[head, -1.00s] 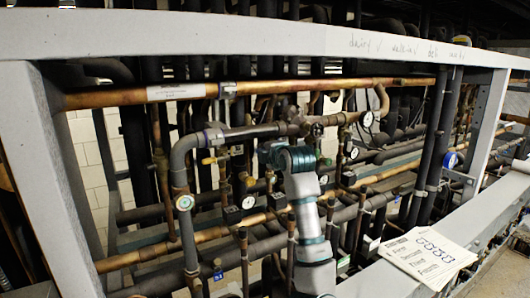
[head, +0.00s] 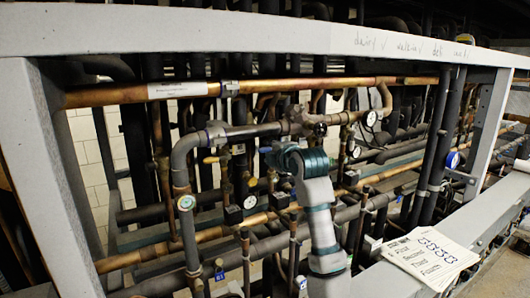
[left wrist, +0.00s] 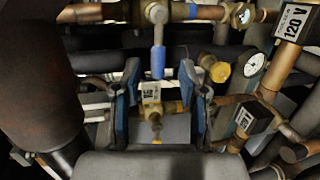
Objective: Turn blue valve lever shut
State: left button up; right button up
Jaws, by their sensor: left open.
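The blue valve lever (left wrist: 158,62) has a grey shank and a blue grip hanging down in the left wrist view. My left gripper (left wrist: 160,100) is open. Its two blue-and-black fingers stand left and right of the line of the lever, with the blue end showing in the gap between them. I see no clear contact. A brass valve fitting with a tag (left wrist: 151,97) shows between the fingers, farther back. In the head view my left gripper (head: 271,152) is small and dark among the pipes, and I cannot make out the lever there. My right gripper is not in view.
A long copper pipe (head: 350,82) runs across above my arm. Gauges (head: 250,202) and insulated pipes (head: 184,160) crowd the left side. A yellow-capped fitting (left wrist: 218,70) and a gauge (left wrist: 249,64) sit right of the fingers. A grey frame beam (head: 200,32) crosses the top.

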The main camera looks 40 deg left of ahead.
pick_arm(q)
jog(key=v, duration=0.7)
jog(key=shift+f, duration=0.1)
jog(key=shift+d, duration=0.15)
